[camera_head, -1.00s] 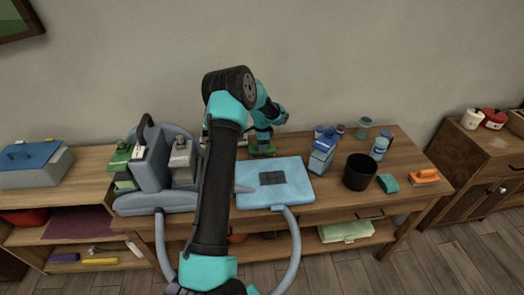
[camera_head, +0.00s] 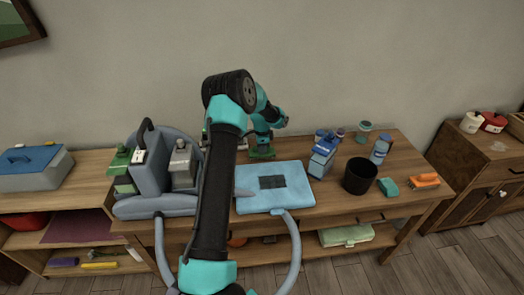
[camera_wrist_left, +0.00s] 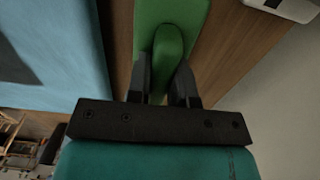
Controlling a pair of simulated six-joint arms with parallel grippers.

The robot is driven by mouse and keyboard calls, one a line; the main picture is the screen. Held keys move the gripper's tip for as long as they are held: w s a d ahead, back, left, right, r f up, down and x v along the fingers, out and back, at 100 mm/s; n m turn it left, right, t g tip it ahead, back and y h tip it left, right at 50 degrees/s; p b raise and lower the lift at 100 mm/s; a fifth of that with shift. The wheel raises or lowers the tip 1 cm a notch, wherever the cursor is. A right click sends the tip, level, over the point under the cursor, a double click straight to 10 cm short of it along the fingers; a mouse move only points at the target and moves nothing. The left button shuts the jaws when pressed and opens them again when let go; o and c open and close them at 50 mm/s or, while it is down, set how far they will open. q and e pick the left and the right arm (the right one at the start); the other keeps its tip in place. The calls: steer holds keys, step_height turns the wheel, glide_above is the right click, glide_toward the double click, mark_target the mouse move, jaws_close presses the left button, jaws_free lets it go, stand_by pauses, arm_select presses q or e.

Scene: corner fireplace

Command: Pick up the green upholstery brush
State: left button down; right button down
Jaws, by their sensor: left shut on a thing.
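The green upholstery brush (camera_head: 262,155) is at the back of the wooden table, behind the light blue case, in the head view. In the left wrist view, the brush (camera_wrist_left: 180,14) shows a flat green base and a raised rounded green handle. My left gripper (camera_wrist_left: 165,72) is shut on that handle, with one dark finger on each side. In the head view, the left gripper (camera_head: 262,146) is small and partly hidden by its own wrist. I cannot tell whether the brush touches the tabletop. My right gripper is not in view.
The light blue case (camera_head: 296,196) lies in front of the brush. A grey-blue vacuum machine (camera_head: 152,165) stands left, its hose hanging in front. To the right are a blue carton (camera_head: 321,163), a black cup (camera_head: 360,176), a teal sponge (camera_head: 389,188) and an orange brush (camera_head: 425,180).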

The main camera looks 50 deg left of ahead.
arm_select(q)
step_height(320, 180, up, 10)
steer(key=shift+f, duration=0.1)
stand_by(0.4)
steer(key=c, duration=1.6)
jaws_free()
steer(key=shift+c, duration=1.2)
steer(key=shift+d, duration=0.1)
